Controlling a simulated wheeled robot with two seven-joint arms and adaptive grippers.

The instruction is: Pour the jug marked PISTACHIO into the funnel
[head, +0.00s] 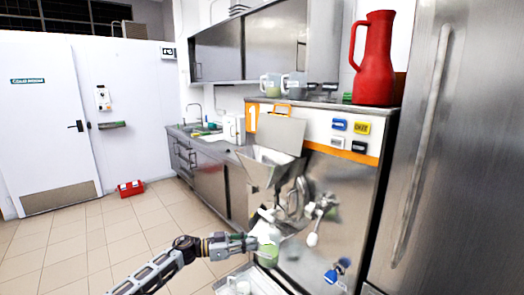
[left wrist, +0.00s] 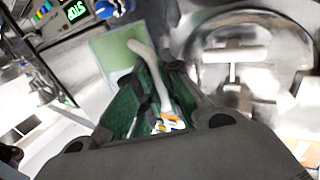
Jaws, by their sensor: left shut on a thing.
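My left gripper (head: 256,242) is shut on the handle of a translucent jug (head: 268,256) with pale green contents, in front of the machine's lower front. In the left wrist view, the gripper (left wrist: 158,105) has its dark green finger pads around the pale handle, and the green jug (left wrist: 112,48) shows behind it. The jug looks roughly upright. I cannot read a marking on it. The steel funnel (head: 262,172), with a raised lid, is on the machine's front, above and apart from the jug. My right gripper is not in view.
Two jugs (head: 270,86) (head: 294,84) and a red pitcher (head: 376,62) stand on the machine top. Another pale jug (head: 241,287) is low at the bottom edge. A white-knobbed lever (head: 313,238) juts from the machine. A steel freezer door (head: 450,140) stands right.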

